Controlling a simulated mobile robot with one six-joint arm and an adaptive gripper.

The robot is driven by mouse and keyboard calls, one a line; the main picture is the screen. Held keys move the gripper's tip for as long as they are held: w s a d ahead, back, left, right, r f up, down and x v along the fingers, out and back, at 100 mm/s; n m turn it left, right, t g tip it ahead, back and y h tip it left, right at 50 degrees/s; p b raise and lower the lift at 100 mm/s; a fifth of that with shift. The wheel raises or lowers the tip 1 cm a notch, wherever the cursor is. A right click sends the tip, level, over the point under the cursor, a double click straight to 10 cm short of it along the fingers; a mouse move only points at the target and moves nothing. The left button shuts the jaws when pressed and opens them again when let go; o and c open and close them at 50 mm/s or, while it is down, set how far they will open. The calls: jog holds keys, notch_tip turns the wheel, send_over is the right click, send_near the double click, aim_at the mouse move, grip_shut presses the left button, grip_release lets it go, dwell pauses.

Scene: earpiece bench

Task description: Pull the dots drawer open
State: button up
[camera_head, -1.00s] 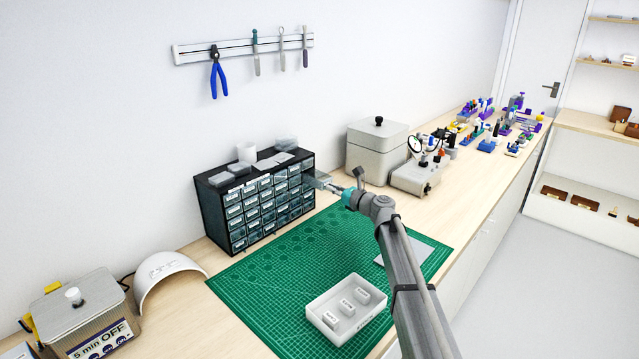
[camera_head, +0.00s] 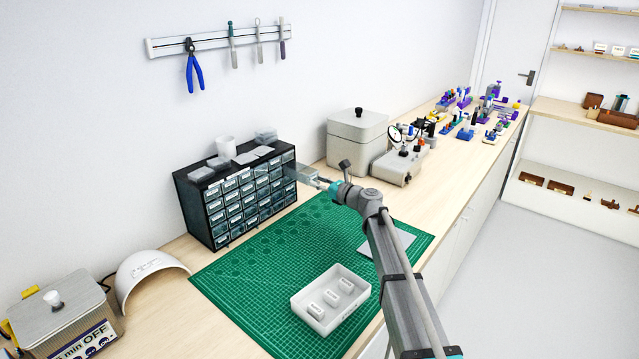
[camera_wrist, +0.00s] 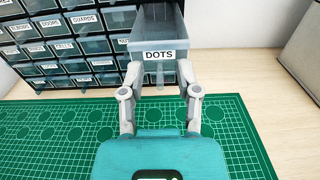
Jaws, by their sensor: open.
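The dots drawer (camera_wrist: 155,68), a clear box with a DOTS label (camera_wrist: 158,54), sticks out of the dark drawer cabinet (camera_wrist: 93,48) in the wrist view. I cannot tell whether the fingers touch the drawer.
A green cutting mat (camera_head: 250,290) lies before the cabinet. A white tray (camera_head: 312,331) with small labelled blocks stands on it. A grey lidded box (camera_head: 355,140) stands right of the cabinet. Loose items, including a cup (camera_head: 226,147), sit on top of the cabinet.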

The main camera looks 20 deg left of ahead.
jog(key=shift+d, duration=0.1)
jog(key=v, duration=1.2)
